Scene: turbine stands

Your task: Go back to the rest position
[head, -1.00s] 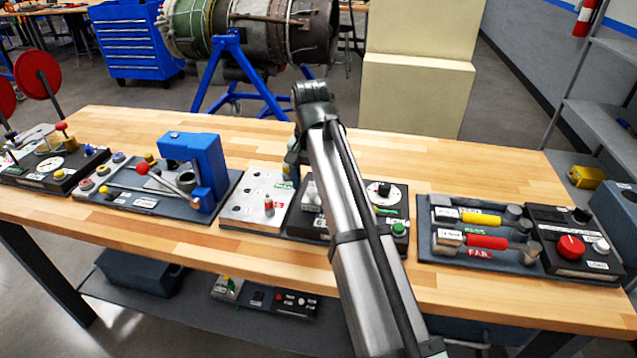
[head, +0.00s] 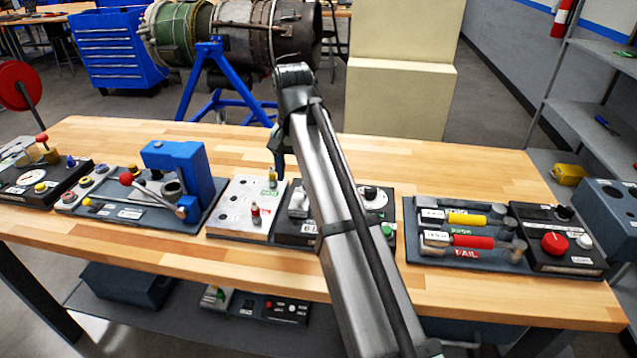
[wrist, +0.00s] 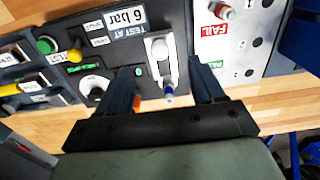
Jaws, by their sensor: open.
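My gripper (head: 276,165) hangs from the arm over the middle of the bench, just behind the silver board (head: 235,222) and the dark test board (head: 295,236) beside it. In the wrist view the two dark fingers (wrist: 163,80) are apart. A slotted metal fixture with a blue-tipped part (wrist: 168,90) shows between them, on the board labelled "6 bar". I cannot tell the height of the fingers above it, and nothing looks gripped. The arm hides part of the test board in the head view.
A blue press (head: 180,180) stands left on the wooden bench (head: 480,175). A red-topped part (head: 255,212) stands on the silver board. A panel with yellow and red cylinders (head: 465,232) lies right. The bench behind the boards is mostly clear.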

